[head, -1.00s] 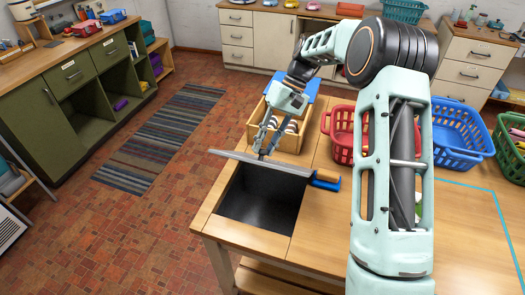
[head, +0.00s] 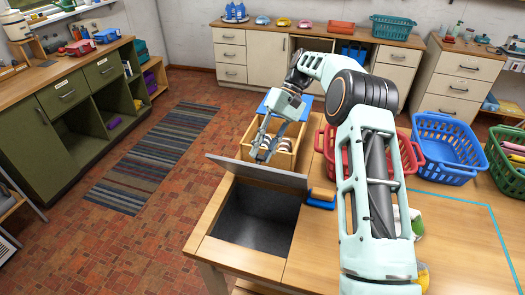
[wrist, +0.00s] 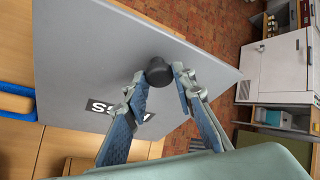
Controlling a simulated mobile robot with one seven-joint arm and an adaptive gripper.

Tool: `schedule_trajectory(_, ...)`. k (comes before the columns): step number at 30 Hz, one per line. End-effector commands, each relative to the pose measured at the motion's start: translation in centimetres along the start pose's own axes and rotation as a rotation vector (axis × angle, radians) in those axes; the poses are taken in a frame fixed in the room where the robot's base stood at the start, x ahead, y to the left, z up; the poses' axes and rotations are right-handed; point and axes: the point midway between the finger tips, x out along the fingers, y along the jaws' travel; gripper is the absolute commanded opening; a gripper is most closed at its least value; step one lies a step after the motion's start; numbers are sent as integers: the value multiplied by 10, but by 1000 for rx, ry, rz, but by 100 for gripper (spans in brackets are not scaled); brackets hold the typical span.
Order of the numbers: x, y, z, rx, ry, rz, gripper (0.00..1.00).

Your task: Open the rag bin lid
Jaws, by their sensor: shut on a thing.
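The rag bin is a dark square opening (head: 245,222) set in the wooden bench top, and its inside shows. Its grey lid (head: 255,172) stands raised and tilted at the far side of the opening. In the wrist view the lid (wrist: 90,60) fills much of the picture, with a black knob (wrist: 158,70) and a partly hidden dark label (wrist: 104,106). My gripper (head: 262,156) is behind the lid in the head view. In the wrist view its blue-padded fingers (wrist: 160,86) are shut on the knob, one on each side.
A wooden box (head: 279,148) with white-rimmed items stands just behind the lid. A blue-handled thing (head: 321,199) lies right of the opening. Red (head: 402,155), blue (head: 450,150) and green (head: 505,155) baskets stand to the right. The bench front is clear.

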Motion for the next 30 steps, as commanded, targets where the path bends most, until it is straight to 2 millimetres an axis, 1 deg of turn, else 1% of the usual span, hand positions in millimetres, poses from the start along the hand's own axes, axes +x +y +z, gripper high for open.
schedule_trajectory(5, 1, 0, 0, 1, -3, 0, 0)
schedule_trajectory(6, 1, 0, 0, 1, -3, 0, 25)
schedule_trajectory(10, 1, 0, 0, 1, -2, 0, 39)
schedule_trajectory(11, 1, 0, 0, 1, -2, 0, 41)
schedule_trajectory(18, 0, 0, 0, 0, 0, 0, 41)
schedule_trajectory(21, -4, -3, 1, 0, 1, 1, 41)
schedule_trajectory(23, -9, -6, 3, 0, 2, 1, 41)
schedule_trajectory(30, -42, -33, 17, -1, 3, 1, 41)
